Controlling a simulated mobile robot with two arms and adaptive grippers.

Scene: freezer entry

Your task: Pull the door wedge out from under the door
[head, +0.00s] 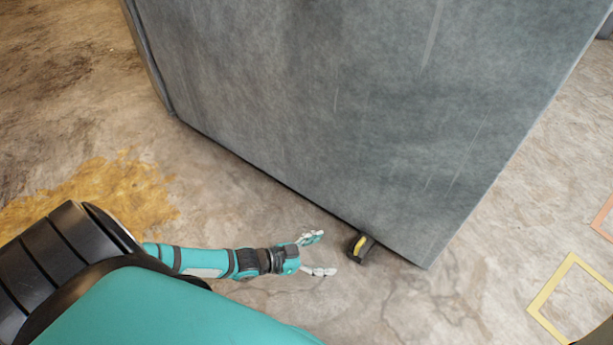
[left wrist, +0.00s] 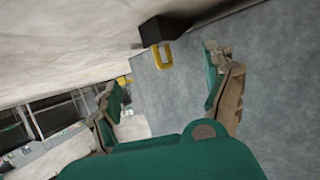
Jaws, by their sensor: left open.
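The door wedge (head: 360,248) is a small black block with a yellow handle, at the bottom edge of the grey door (head: 340,110), near its lower right corner. In the left wrist view the wedge (left wrist: 165,29) shows at the top middle, its yellow handle hanging into view against the door (left wrist: 265,60). My left gripper (head: 318,254) is open and empty in the head view, just left of the wedge and apart from it, low over the floor. In the left wrist view its two fingers (left wrist: 170,92) are spread, with the wedge beyond them. My right gripper is not in view.
The concrete floor (head: 250,220) is clear around the wedge. A yellow stain (head: 95,197) lies at the left. A yellow square outline (head: 575,297) and part of an orange one (head: 603,218) are marked on the floor at the right.

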